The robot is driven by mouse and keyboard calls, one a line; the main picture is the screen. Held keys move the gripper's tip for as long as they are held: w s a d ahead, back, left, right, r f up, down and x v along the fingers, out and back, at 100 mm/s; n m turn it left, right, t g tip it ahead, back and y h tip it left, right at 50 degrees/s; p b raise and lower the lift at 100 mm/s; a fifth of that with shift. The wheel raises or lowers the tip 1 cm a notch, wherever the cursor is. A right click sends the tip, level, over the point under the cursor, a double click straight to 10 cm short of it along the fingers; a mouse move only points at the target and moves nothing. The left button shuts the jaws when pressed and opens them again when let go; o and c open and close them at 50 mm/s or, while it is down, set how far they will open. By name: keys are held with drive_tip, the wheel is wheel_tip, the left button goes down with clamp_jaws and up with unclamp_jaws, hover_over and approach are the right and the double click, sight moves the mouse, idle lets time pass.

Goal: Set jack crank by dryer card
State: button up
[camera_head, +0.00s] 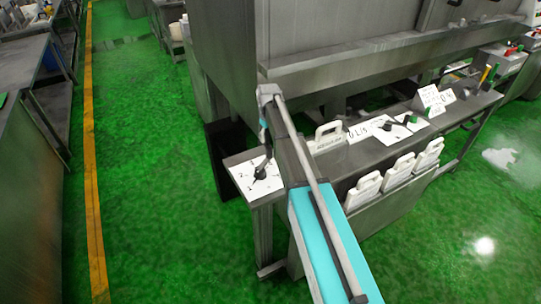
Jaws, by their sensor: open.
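A white card with a handle (326,142) stands upright on the bench. Several similar cards (398,170) sit in the front rack. Their print is unreadable.
A dark lever with a green knob (413,119) is on a white plate on the bench, beside a sign (370,128) reading about "0 L/s". A large steel machine (330,70) overhangs the bench. Green floor (150,170) is clear at left, with a yellow line (92,150).

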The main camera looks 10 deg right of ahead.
sight(270, 146)
drive_tip(key=shift+f+b, duration=3.95)
drive_tip(key=shift+f, duration=0.3)
clamp_jaws()
drive_tip(key=shift+d, duration=0.2)
